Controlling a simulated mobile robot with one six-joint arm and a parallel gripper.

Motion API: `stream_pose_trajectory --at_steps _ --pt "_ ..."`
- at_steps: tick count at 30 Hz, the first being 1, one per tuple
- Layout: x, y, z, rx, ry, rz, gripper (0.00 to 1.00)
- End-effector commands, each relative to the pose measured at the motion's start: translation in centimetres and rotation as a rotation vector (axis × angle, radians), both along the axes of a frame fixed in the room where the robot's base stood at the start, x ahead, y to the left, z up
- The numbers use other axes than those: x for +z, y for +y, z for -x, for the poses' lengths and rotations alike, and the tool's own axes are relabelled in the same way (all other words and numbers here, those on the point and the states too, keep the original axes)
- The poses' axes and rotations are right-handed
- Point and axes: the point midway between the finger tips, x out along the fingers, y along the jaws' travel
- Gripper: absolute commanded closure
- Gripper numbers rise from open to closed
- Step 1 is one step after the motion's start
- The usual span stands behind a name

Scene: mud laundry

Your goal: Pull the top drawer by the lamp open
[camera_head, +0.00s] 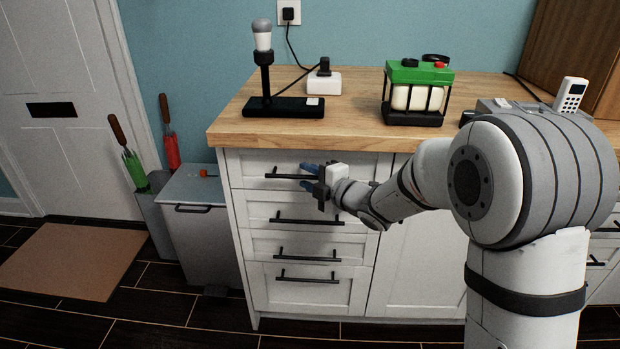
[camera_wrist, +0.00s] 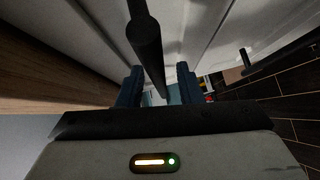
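The lamp (camera_head: 263,62) stands on the wooden counter, with a grey-white head and a black base. Below it, the white top drawer (camera_head: 246,167) looks closed, flush with the cabinet. Its black bar handle (camera_head: 285,176) is partly hidden by my gripper (camera_head: 308,177) at the right end. In the wrist view my gripper (camera_wrist: 159,86) is open, its blue fingers apart. The handle (camera_wrist: 147,48) runs between them, with a gap showing on each side.
Several drawers with black handles, such as the second one (camera_head: 308,220), lie below. A grey bin (camera_head: 200,235) stands left of the cabinet. A green-topped bottle carrier (camera_head: 417,88) sits on the counter (camera_head: 350,127).

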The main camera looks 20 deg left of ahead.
Motion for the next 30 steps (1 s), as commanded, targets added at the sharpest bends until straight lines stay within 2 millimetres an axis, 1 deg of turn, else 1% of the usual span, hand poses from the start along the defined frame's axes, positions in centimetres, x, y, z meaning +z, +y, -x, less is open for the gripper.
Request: stream_pose_trajectory --at_steps 1,2,12,30 --pt "0.0 0.01 0.01 0.0 0.0 0.0 0.7" --pt "0.0 0.0 0.02 0.0 0.0 0.0 0.72" --pt "-0.01 0.03 0.05 0.001 0.001 0.001 1.0" --pt "-0.12 -0.18 0.1 0.0 0.001 0.002 1.0"
